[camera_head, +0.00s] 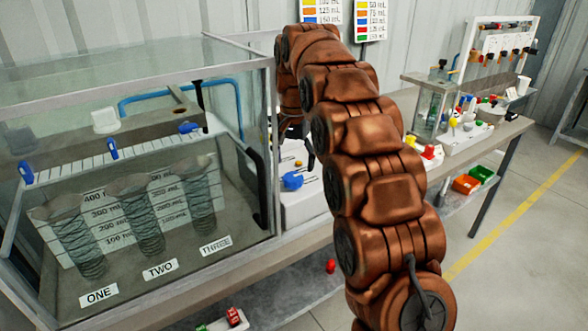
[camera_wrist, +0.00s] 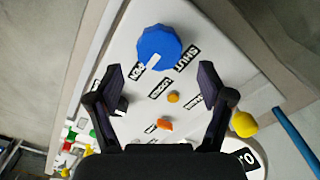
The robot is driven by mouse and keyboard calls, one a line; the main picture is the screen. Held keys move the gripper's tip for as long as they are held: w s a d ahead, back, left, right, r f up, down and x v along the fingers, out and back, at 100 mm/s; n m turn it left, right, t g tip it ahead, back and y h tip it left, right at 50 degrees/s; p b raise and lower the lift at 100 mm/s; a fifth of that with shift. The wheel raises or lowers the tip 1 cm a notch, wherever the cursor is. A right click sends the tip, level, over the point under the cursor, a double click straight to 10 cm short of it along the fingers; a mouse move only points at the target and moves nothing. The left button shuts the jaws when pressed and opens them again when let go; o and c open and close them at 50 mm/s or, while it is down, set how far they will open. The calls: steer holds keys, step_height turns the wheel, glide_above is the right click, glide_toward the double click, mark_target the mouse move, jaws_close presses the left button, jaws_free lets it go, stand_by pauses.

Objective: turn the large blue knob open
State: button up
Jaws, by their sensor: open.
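The large blue knob (camera_wrist: 158,50) sits on a white panel (camera_wrist: 205,30) in the wrist view. A short white mark on it points down and left. A label reading SHUT (camera_wrist: 187,58) is at its lower right, and another label (camera_wrist: 139,72), hard to read, is at its lower left. My gripper (camera_wrist: 158,74) is open and empty, with one finger to each side below the knob. I see no contact. In the head view a blue knob (camera_head: 292,180) shows on a white box left of my arm; my gripper is hidden there.
Small amber (camera_wrist: 173,98) and orange (camera_wrist: 165,124) knobs lie between my fingers in view. A yellow knob (camera_wrist: 243,123) is right of my right finger. In the head view a glass tank (camera_head: 150,70) stands close left, and a bench with colored parts (camera_head: 465,125) is at right.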

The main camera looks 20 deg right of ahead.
mark_target(294, 175)
steer(key=shift+r, duration=1.95)
steer(key=s+f+n+g+p, duration=0.1)
steer(key=s+f+n+p, duration=0.2)
steer(key=s, duration=1.9)
steer(key=s+f+n+p, duration=0.3)
steer(key=s, duration=1.9)
steer(key=shift+f+n+g, duration=0.25)
steer(key=shift+n+g, duration=0.15)
